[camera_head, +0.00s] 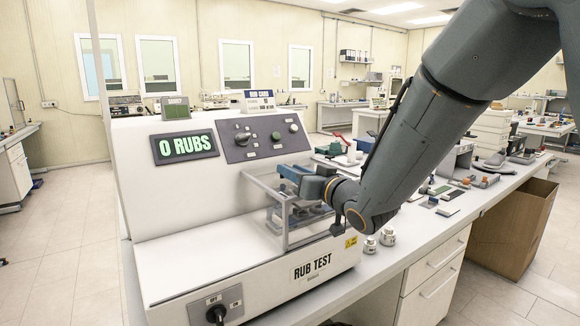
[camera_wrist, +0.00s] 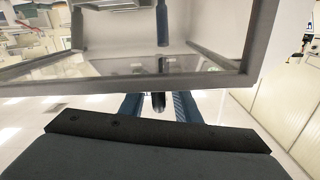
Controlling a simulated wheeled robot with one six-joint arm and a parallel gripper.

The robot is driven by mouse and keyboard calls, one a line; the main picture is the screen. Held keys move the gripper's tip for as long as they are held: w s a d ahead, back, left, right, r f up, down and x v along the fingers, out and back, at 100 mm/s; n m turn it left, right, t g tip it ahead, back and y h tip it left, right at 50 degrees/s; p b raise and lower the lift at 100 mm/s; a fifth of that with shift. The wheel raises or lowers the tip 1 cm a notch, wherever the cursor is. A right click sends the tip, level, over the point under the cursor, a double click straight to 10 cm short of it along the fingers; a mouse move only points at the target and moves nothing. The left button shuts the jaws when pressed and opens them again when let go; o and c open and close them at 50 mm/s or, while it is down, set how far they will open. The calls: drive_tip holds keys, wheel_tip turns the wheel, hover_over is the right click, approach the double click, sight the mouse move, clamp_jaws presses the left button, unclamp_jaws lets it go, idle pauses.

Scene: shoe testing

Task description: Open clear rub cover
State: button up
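The clear rub cover (camera_head: 287,242) is a see-through box with a grey frame on the front of the white rub test machine (camera_head: 190,255). It looks closed in the head view. In the wrist view the cover's grey frame (camera_wrist: 205,84) crosses above my fingers, with a dark knob (camera_wrist: 158,103) at its edge. My gripper (camera_wrist: 158,108) has its two blue fingers apart, one on each side of the knob, with gaps visible.
The machine has a display (camera_head: 186,146) reading "0 RUBS", a knob panel (camera_head: 262,137) and a lower switch (camera_head: 216,313). Small metal weights (camera_head: 387,236) stand on the bench right of it. Several samples lie farther right. A cardboard box (camera_head: 512,228) stands on the floor.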

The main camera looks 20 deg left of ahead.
drive_tip(key=shift+x, duration=0.8)
clamp_jaws()
